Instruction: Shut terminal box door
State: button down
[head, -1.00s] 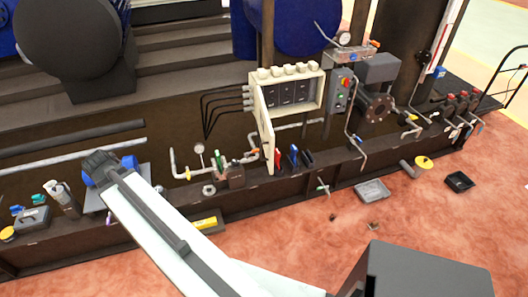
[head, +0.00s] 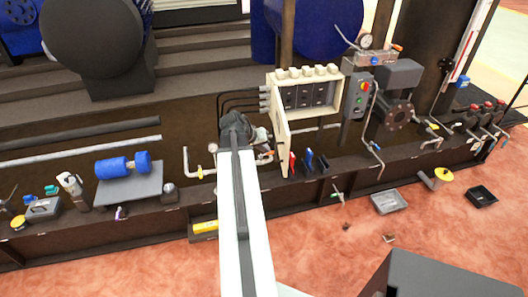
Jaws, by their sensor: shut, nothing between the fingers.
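The terminal box (head: 303,73) is a cream cabinet with several knobs on top and dark modules inside, right of the picture's middle. Its door (head: 282,143) stands wide open on the left side, swung out toward me and seen nearly edge-on. My gripper (head: 240,128) is at the far end of my white arm, just left of the door, with a small gap showing between them in the picture. It is shut and empty; its fingertips are mostly hidden behind the wrist. Whether it touches the door cannot be told.
Black cables run into the box's left side. Red and blue handles (head: 308,160) stand just right of the door's lower end. A pipe with a gauge (head: 212,148) is left of my wrist. A grey switch box (head: 358,95) stands to the right. A blue motor (head: 123,165) lies far left.

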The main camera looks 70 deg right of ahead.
jog(key=s+d+f+b, duration=0.2)
jog(key=s+d+f, duration=0.1)
jog(key=s+d, duration=0.1)
jog(key=shift+s+d+f, duration=0.3)
jog(key=shift+f, duration=0.1)
